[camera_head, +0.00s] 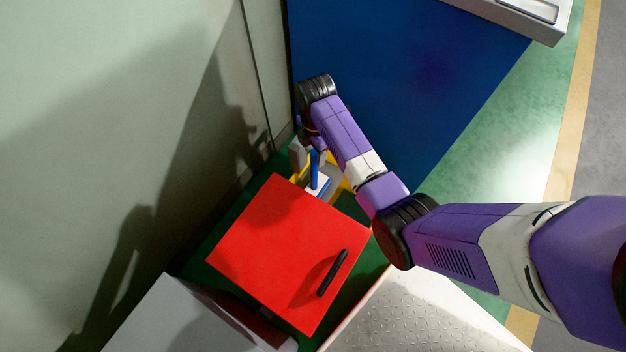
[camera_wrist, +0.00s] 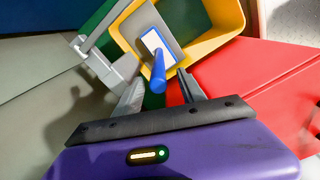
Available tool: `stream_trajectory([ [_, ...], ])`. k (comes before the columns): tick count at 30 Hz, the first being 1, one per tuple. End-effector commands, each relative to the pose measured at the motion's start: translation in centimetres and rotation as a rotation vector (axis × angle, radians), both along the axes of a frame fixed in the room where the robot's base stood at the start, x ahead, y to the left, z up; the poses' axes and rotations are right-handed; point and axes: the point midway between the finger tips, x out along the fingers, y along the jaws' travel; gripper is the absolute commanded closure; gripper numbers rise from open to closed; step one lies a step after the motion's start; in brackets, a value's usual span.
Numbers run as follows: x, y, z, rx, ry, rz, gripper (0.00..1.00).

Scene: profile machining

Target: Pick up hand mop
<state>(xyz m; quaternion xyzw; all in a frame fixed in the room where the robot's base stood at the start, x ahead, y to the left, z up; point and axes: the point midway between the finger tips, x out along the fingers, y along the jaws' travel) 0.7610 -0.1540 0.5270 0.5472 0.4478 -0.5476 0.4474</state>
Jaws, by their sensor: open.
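The hand mop (camera_wrist: 158,72) has a blue handle and what looks like a white, blue-edged head. In the wrist view its handle points up toward the camera, its end close to the gap between my fingertips. In the head view the handle (camera_head: 315,170) stands upright beside the red box. The mop rests at a yellow bucket (camera_wrist: 228,15) with a grey insert; I cannot tell exactly how it is seated. My gripper (camera_wrist: 160,92) is open and empty over the handle, with one finger on each side. In the head view my arm mostly hides the gripper.
A red box (camera_head: 275,240) with a black handle stands right beside the bucket. A pale wall (camera_head: 110,90) is close on the left. A grey box (camera_head: 180,320) stands at the bottom left. The blue floor area (camera_head: 420,80) is clear.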

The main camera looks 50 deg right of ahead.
Motion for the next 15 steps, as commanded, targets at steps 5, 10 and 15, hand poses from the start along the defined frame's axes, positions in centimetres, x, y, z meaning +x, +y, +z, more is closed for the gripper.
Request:
stream_trajectory([
  [5, 0.0, 0.0, -1.8, 0.000, 0.002, 0.000, 0.53],
  [10, 0.1, -0.2, -3.5, 0.000, 0.001, 0.000, 0.53],
  [15, 0.2, -0.5, -6.1, 0.000, 0.001, 0.000, 0.53],
])
